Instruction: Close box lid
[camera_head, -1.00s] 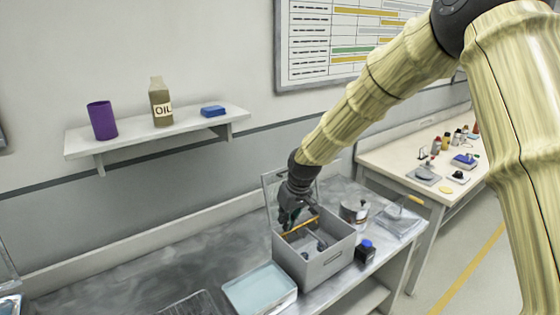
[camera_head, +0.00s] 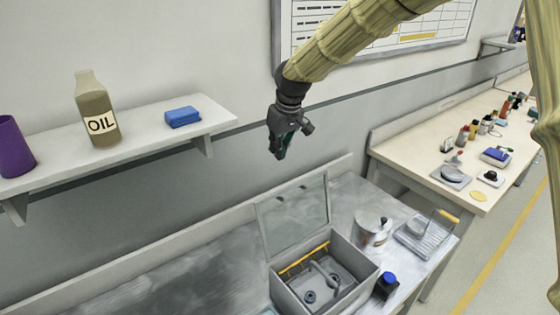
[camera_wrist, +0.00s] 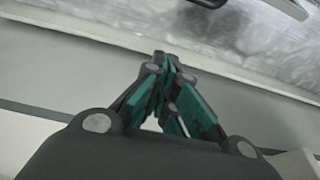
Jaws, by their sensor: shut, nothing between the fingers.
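The grey box (camera_head: 345,294) stands on the metal workbench in the head view. Its lid (camera_head: 294,217) is a framed, see-through panel, raised upright at the back of the box, so the box is open. An orange bar (camera_head: 303,258) lies along the inside near the lid's hinge side, and dark round parts and a curved piece lie inside. My gripper (camera_head: 279,156) hangs in the air above and behind the lid, apart from it, near the wall. Its fingers are together and empty, which also shows in the wrist view (camera_wrist: 170,85).
A metal pot (camera_head: 371,232), a rack with a yellow handle (camera_head: 427,235) and a blue-capped bottle (camera_head: 386,285) stand right of the box. A wall shelf (camera_head: 130,150) with an oil bottle (camera_head: 97,110) is at left. A second table (camera_head: 420,165) stands at right.

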